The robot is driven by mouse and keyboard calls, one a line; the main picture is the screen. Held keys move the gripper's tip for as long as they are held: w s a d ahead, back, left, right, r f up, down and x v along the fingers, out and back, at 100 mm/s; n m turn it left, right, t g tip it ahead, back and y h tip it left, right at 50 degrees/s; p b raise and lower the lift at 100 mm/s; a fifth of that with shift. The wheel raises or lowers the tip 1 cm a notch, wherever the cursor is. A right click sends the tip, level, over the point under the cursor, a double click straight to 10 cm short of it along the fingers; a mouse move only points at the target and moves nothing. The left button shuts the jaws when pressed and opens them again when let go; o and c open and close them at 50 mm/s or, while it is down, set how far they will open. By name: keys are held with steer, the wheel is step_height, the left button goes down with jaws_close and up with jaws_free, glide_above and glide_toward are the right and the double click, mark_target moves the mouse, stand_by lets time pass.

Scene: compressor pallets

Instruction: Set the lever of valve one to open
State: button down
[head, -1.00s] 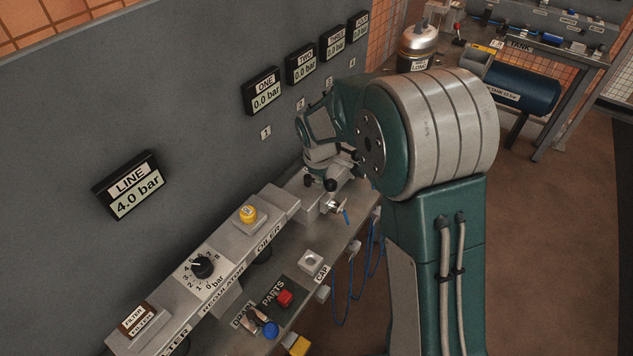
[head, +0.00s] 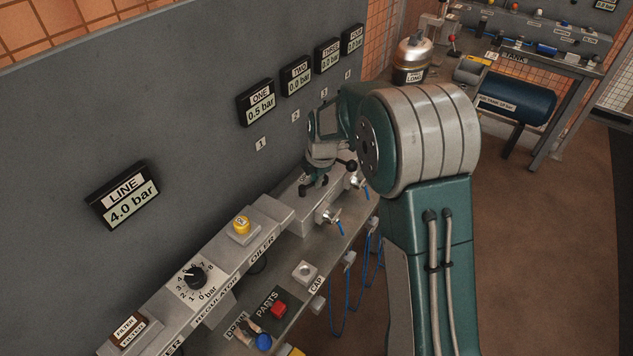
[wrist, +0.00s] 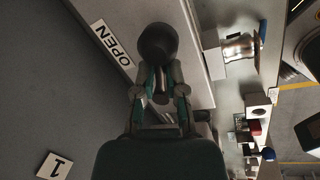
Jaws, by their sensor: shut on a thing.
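The lever of valve one has a round black knob (wrist: 157,42), seen in the wrist view just beyond my fingertips. My gripper (wrist: 160,92) is shut on this lever, a finger on each side of its stem. The OPEN label (wrist: 113,43) lies beside the knob, to its left. In the head view my gripper (head: 316,181) is low at the valve block, and my arm hides part of it. I cannot tell there which dark knob is the held one. The gauge ONE (head: 258,103) reads 0.5 bar.
Gauges TWO (head: 297,77), THREE (head: 328,54) and FOUR (head: 353,40) line the wall, and LINE (head: 124,195) reads 4.0 bar. The regulator dial (head: 195,277) and yellow oiler cap (head: 241,225) stand left of the block. Blue hoses (head: 335,290) hang below the bench edge.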

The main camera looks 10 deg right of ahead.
steer(key=shift+w+a+n+y, duration=0.15)
steer(key=shift+w+n, duration=0.2)
steer(key=shift+n, duration=0.7)
steer(key=shift+w+a+n+y, duration=0.15)
steer(key=shift+w+n, duration=0.2)
steer(key=shift+n, duration=0.7)
steer(key=shift+w, duration=0.1)
steer(key=c, duration=0.7)
jaws_free()
steer(key=shift+g, duration=0.3)
step_height(320, 180, up, 12)
steer(key=s+d, duration=0.1)
steer(key=shift+s+d+f, duration=0.2)
steer(key=shift+s+d, duration=0.05)
steer(key=shift+d, duration=0.05)
